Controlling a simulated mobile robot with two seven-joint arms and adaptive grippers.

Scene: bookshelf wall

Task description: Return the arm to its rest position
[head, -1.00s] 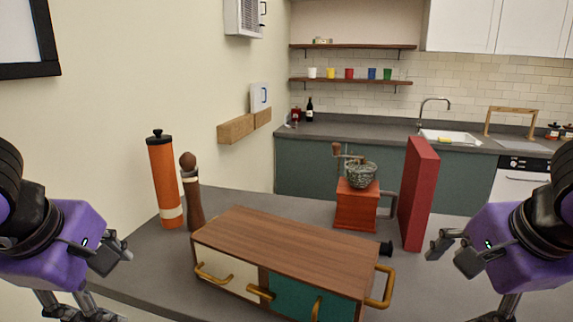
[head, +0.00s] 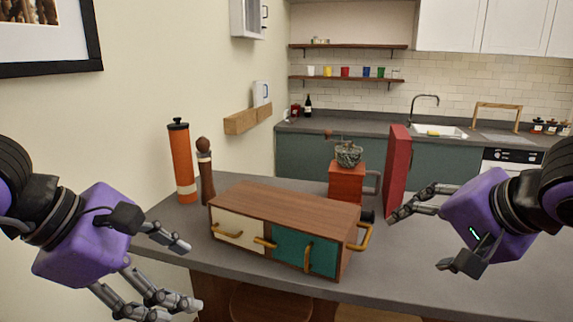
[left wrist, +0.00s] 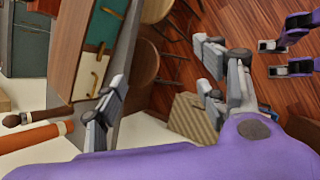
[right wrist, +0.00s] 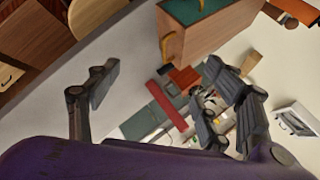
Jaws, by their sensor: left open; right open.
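My left gripper (head: 182,272) is open and empty at the lower left of the head view, in front of the counter's left part. Its spread fingers also show in the left wrist view (left wrist: 160,95), with wood floor beyond them. My right gripper (head: 425,232) is open and empty above the counter's right part. In the right wrist view its fingers (right wrist: 150,105) are apart with nothing between them. Neither gripper touches the wooden cabinet box (head: 285,205), which stands between them with its cream and teal doors shut.
An orange cylinder (head: 182,162) and a dark wooden mill (head: 206,175) stand left of the box. A red grinder (head: 346,184) and a tall red slab (head: 396,170) stand behind it on the right. The grey counter (head: 400,285) is bare at front right. A stool (head: 262,303) stands below.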

